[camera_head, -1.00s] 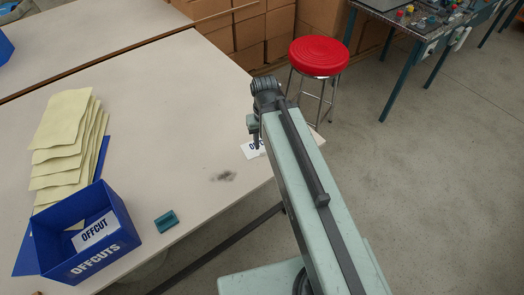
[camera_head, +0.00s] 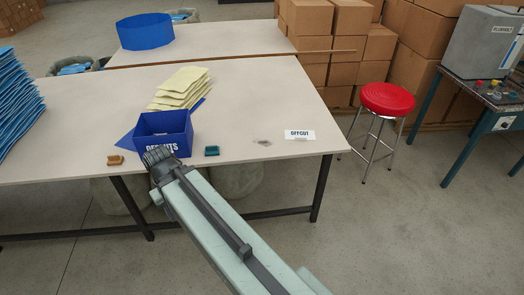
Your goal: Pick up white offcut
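The white offcut (camera_head: 299,134) is a small white rectangle with dark "OFFCUT" lettering. It lies flat near the right front corner of the table (camera_head: 250,105). My arm reaches up from the bottom of the view, with its end (camera_head: 160,157) at the table's front edge. That end is in front of the blue "OFFCUTS" bin (camera_head: 177,123), well left of the white offcut. The gripper's fingers cannot be made out, and my arm covers part of the bin's front. The inside of the bin is mostly hidden from this angle.
A teal block (camera_head: 211,151) and a brown block (camera_head: 115,160) lie near the front edge. Yellow sheets (camera_head: 184,88) lie behind the bin, and a blue stack (camera_head: 15,105) stands at far left. A red stool (camera_head: 387,99) stands right of the table. A dark smudge marks the tabletop.

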